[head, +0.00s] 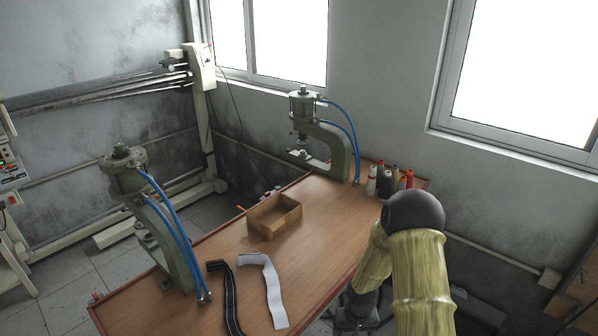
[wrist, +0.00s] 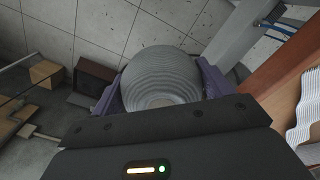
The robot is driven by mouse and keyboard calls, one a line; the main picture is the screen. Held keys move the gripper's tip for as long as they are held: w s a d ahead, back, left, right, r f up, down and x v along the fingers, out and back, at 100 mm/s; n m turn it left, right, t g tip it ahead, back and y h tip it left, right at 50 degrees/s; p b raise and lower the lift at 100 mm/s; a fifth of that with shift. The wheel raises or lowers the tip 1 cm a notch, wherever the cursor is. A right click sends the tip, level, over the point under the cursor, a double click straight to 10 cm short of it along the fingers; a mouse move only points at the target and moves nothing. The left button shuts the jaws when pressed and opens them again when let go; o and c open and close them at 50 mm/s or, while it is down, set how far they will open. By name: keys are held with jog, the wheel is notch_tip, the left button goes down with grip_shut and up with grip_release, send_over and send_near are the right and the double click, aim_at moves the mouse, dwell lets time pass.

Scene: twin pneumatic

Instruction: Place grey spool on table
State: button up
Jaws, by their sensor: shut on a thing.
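The grey spool (wrist: 162,72), ribbed and rounded, fills the middle of the wrist view. My gripper (wrist: 160,88) is shut on it, with a purple finger on each side. Tiled floor shows behind the spool, and the wooden table (wrist: 283,68) edge is at the right of that view, apart from the spool. In the head view the brown table (head: 312,240) runs across the middle. My arm stands at its right front side, and the spool cannot be made out there.
Two green presses (head: 168,232) (head: 336,146) with blue hoses stand along the table's far edge. An open cardboard box (head: 273,217), a black strip (head: 226,295) and a white strip (head: 268,285) lie on it. Several thread spools (head: 387,182) stand at the back right. The centre-right tabletop is clear.

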jog(key=s+f, duration=0.4)
jog(key=f, duration=1.1)
